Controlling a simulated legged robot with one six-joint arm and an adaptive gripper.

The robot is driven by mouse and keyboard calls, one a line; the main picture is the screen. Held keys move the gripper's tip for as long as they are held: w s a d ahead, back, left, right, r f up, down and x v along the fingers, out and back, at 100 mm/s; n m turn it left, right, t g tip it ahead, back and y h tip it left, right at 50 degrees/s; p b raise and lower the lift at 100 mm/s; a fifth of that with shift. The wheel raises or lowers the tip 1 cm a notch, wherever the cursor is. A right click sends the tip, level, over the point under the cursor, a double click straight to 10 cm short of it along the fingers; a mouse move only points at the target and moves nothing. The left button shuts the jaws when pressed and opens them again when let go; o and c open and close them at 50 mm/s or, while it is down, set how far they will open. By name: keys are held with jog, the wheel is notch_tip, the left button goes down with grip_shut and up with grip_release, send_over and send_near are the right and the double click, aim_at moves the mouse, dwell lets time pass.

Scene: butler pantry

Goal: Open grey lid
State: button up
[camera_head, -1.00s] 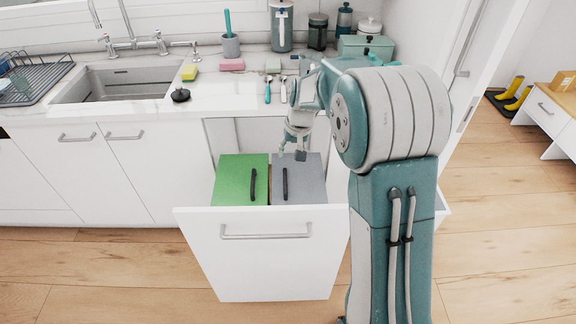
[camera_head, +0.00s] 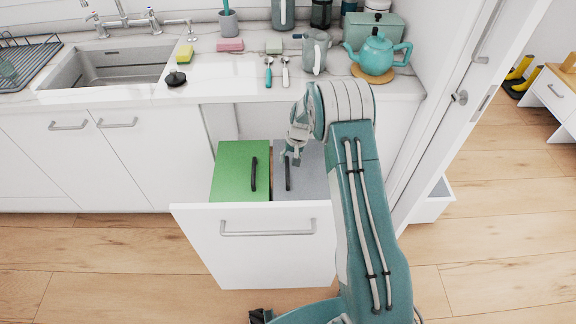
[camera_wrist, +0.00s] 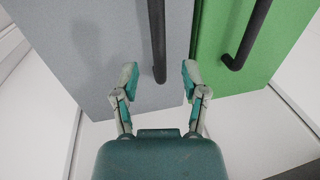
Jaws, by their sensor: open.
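The grey lid (camera_head: 312,187) lies flat in the pulled-out drawer, to the right of the green lid (camera_head: 232,172). Its dark bar handle (camera_head: 288,174) runs lengthwise near its left edge. My gripper (camera_head: 291,158) is over the far end of this handle, with my arm covering the lid's right part. In the wrist view, my gripper (camera_wrist: 160,80) is open. The grey lid (camera_wrist: 95,50) fills the left, and the end of its handle (camera_wrist: 157,45) lies between the two fingertips in the picture. I cannot tell whether the fingers touch it.
The white drawer front (camera_head: 262,250) with its bar handle stands nearest. The counter above holds a sink (camera_head: 115,66), two spoon-like utensils, a mug (camera_head: 315,50) and a teal teapot (camera_head: 375,52). A second handle (camera_wrist: 248,38) on the green lid is close by.

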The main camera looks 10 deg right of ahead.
aim_at(288, 167)
jog(key=shift+a+f, duration=0.15)
jog(key=shift+f, duration=0.85)
jog(key=shift+a+f, duration=0.15)
jog(key=shift+f, duration=0.8)
jog(key=shift+w, duration=0.1)
grip_shut()
jog(key=shift+r, duration=0.1)
